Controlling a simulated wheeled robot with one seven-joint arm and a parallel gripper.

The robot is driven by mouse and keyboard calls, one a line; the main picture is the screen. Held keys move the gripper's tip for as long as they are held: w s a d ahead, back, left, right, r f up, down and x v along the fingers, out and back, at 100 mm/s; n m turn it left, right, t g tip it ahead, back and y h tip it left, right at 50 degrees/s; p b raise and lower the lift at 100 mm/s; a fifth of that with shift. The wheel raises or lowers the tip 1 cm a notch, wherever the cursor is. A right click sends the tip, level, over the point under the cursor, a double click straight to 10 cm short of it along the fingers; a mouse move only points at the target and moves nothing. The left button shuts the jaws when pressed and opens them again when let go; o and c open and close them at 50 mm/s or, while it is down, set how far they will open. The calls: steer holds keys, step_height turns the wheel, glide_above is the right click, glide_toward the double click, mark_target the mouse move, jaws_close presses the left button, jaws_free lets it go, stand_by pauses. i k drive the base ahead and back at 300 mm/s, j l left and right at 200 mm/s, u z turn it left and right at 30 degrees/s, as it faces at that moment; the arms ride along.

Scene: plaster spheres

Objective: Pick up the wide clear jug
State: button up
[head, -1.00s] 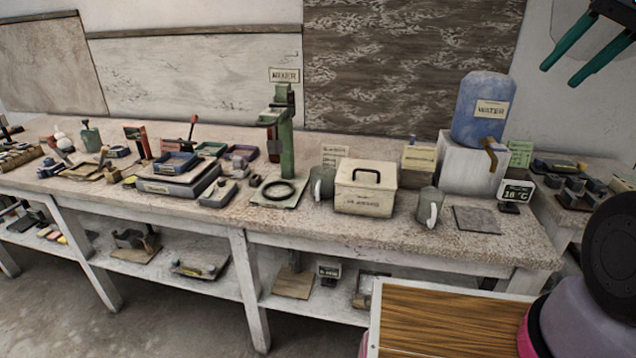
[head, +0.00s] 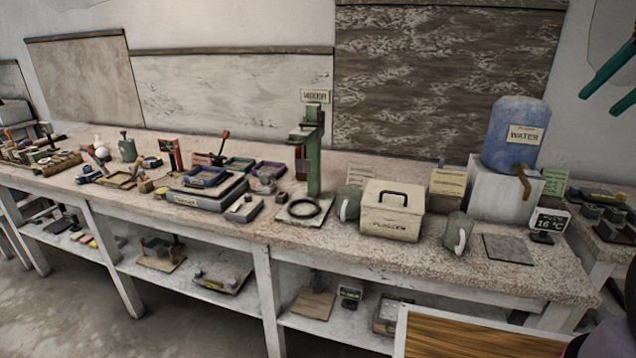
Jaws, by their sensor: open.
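Two greyish, see-through-looking jugs with white handles stand on the long bench, one on each side of a cream lidded box. One jug (head: 353,197) is just left of the box, close beside it. The other jug (head: 454,228) is just right of the box, nearer the front edge. Both are upright. They look alike at this size, and I cannot tell which is the wide one. My gripper is not in view. Only a dark part of my arm shows at the right edge.
The cream box (head: 391,212) stands between the jugs. A green mixer stand (head: 314,150) is to the left. A blue water container (head: 514,135) on a white block is behind right. A flat grey slab (head: 511,248) lies right of the right jug. A wood-topped surface (head: 470,335) is in front.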

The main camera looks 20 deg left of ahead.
mark_target(347, 207)
steer(key=j+z, duration=0.2)
steer(key=j, duration=0.8)
steer(key=j+z, duration=0.2)
steer(key=j, duration=0.75)
steer(key=j+z, duration=0.2)
steer(key=j, duration=0.8)
